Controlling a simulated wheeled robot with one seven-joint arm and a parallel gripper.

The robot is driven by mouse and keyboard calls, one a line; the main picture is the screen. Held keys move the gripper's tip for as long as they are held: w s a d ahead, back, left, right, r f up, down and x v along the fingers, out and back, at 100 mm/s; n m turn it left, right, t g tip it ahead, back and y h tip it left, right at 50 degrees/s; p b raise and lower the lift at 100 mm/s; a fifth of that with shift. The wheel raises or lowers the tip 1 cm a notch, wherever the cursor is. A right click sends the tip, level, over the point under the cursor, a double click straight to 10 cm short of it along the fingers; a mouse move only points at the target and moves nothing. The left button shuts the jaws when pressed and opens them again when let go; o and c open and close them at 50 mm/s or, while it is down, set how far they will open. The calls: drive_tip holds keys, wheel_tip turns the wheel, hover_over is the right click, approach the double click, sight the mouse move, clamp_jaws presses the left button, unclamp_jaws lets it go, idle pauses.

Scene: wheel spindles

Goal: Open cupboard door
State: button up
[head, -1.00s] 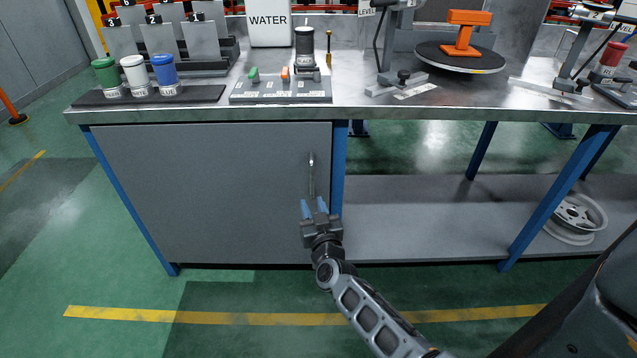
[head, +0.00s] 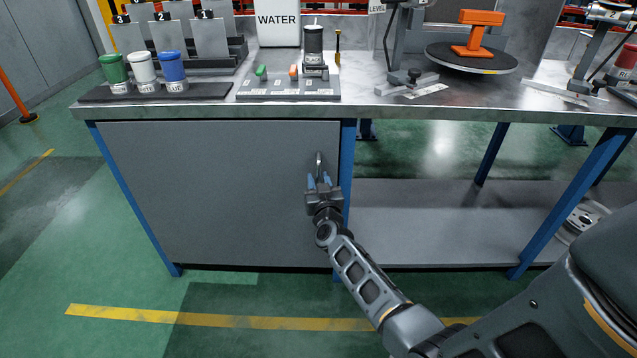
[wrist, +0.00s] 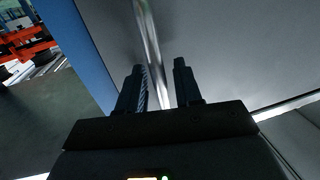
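The grey cupboard door (head: 215,195) is closed flush under the left part of the workbench. Its vertical metal handle (head: 319,164) is near the door's right edge, and its lower part is hidden by my gripper. My gripper (head: 319,179) is at the handle with its fingers pointing up at the door. In the wrist view the handle (wrist: 150,42) runs down between the two spread fingers of my gripper (wrist: 159,75), closer to the left finger. The fingers are open; whether the left one touches the handle I cannot tell.
A blue table leg (head: 347,170) stands just right of the door. The bench top (head: 300,108) above holds lidded cups, a small fixture and an orange part on a turntable. An open lower shelf (head: 430,225) lies to the right. The green floor before the door is clear.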

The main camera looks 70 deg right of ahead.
drive_tip(key=shift+c, duration=0.4)
clamp_jaws()
